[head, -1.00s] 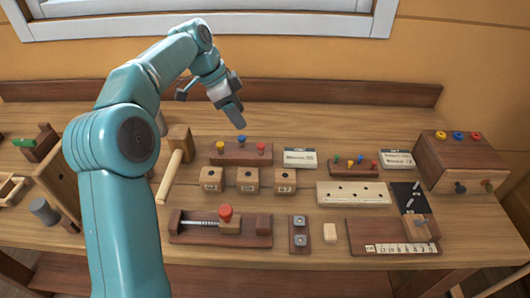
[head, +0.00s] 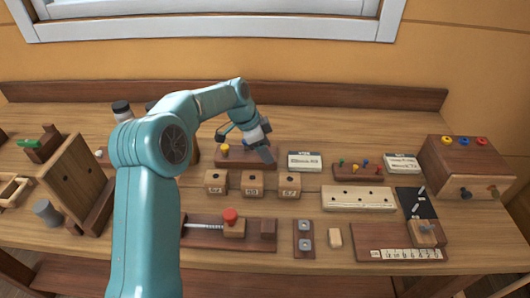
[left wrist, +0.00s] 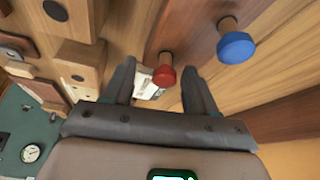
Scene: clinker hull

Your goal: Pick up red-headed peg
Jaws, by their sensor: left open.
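The red-headed peg (left wrist: 163,76) stands in a wooden block in the left wrist view, with its head between the two open fingers of my left gripper (left wrist: 155,88). The fingers do not visibly clamp it. A blue-headed peg (left wrist: 236,47) stands in the same block, to the right of the fingers. In the head view my left gripper (head: 262,150) is over the right part of the peg block (head: 240,159) and hides the red peg. A yellow-headed peg (head: 224,149) shows at the block's left end. My right gripper is not in view.
Several small wooden blocks (head: 254,184) stand in front of the peg block. A white card (head: 305,162) lies to its right, beside a smaller block with coloured pegs (head: 360,168). A red-knobbed slider (head: 231,215) is nearer the front.

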